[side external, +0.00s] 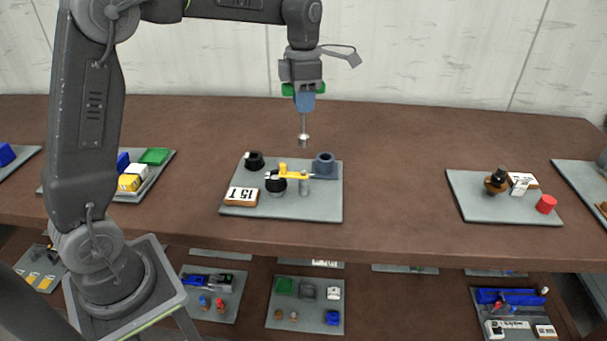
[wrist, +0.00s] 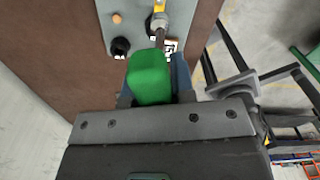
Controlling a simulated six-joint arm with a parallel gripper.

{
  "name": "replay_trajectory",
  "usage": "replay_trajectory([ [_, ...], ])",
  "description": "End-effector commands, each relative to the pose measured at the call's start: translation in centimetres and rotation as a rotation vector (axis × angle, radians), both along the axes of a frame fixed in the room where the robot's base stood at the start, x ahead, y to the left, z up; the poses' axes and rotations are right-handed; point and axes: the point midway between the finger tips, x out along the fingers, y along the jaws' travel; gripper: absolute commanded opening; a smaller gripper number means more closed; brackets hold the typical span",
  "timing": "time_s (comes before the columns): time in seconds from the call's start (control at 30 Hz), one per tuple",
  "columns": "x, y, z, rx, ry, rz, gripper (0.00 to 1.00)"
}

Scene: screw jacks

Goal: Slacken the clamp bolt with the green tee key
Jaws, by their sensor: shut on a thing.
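My gripper (side external: 304,97) is shut on the green tee key by its green handle (side external: 319,88), which also shows between the fingers in the wrist view (wrist: 151,77). The key's steel shaft hangs upright, with its socket end (side external: 303,139) in the air above the grey board (side external: 325,208). On the board, a yellow arm (side external: 290,174) spans from a black round part (side external: 276,183) to a grey post (side external: 304,187). I cannot tell which part is the clamp bolt. The socket touches nothing on the board.
A blue-grey hollow cylinder (side external: 325,167), another black part (side external: 254,161) and a "15 T" block (side external: 242,196) share the board. Other loaded boards stand left and right (side external: 486,207), with bare brown table between. More boards lie on a lower shelf.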

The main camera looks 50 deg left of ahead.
Motion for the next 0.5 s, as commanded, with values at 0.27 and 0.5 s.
replay_trajectory([
  [0.27,0.02,0.0,0.03,0.0,-0.002,0.0,0.0],
  [0.5,0.03,0.02,0.1,-0.001,-0.002,-0.118,0.0],
])
